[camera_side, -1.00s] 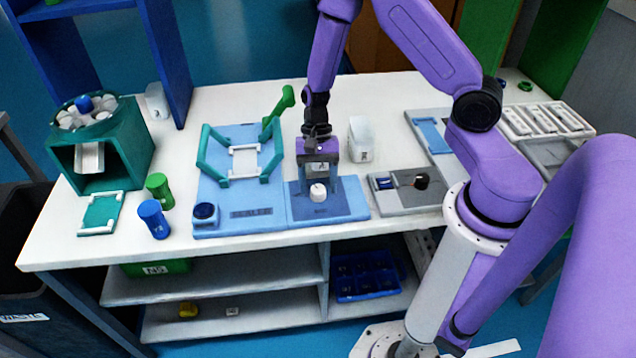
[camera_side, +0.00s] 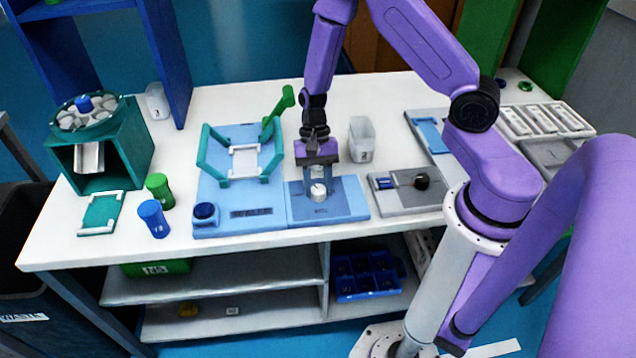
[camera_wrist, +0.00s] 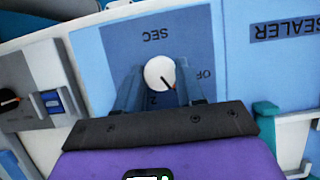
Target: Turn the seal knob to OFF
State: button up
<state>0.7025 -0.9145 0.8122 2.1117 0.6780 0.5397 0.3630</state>
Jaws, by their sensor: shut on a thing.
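The knob also shows in the side view (camera_side: 318,191), low between the fingers. My gripper (camera_wrist: 160,88) has one finger on each side of the knob and is shut on it. In the side view my gripper (camera_side: 318,184) points down at the panel. The fingers partly hide the panel markings.
The blue sealer plate (camera_side: 212,180) with its green frame (camera_side: 210,150) adjoins the panel on the left. A grey panel with a black knob (camera_side: 421,181) lies to the right. A clear bin (camera_side: 361,140) stands behind right.

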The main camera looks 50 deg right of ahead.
jog(key=n, duration=0.2)
jog(key=n+g+h, duration=0.1)
jog(key=n, duration=0.1)
jog(key=shift+w+a+n+h, duration=0.1)
jog(key=shift+a+n+h, duration=0.05)
jog(key=shift+n+h, duration=0.2)
jog(key=shift+a+n+h, duration=0.1)
jog(key=shift+n+h, duration=0.65)
jog(key=shift+n, duration=1.4)
jog(key=o, duration=1)
jog(key=shift+r, duration=0.1)
jog(key=v, duration=1.7)
jog(key=shift+w, duration=0.4)
